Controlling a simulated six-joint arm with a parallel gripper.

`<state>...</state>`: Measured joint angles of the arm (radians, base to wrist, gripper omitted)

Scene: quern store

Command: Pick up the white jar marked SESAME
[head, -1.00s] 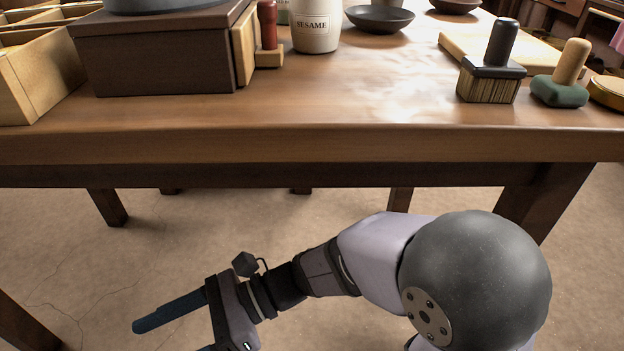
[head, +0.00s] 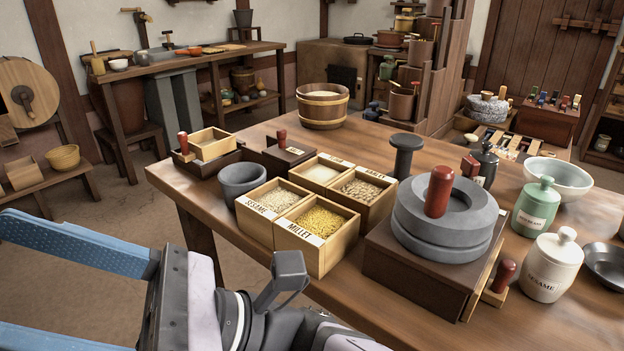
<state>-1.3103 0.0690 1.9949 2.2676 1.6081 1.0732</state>
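The white lidded jar marked SESAME (head: 551,266) stands upright on the right part of the wooden table, with its label facing me. My gripper (head: 50,290) is at the lower left of the head view, off the table's near left side and far from the jar. Its two blue fingers are spread wide apart with nothing seen between them; the tips reach the picture's left edge. A wooden box also marked SESAME (head: 270,199), holding pale seeds, stands on the table left of the quern.
The grey stone quern (head: 446,218) with a red handle stands on a dark box left of the jar. A green jar (head: 536,207) is behind the jar, and a dark bowl (head: 606,266) is to its right. A red-handled tool (head: 499,284) lies close at its left.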

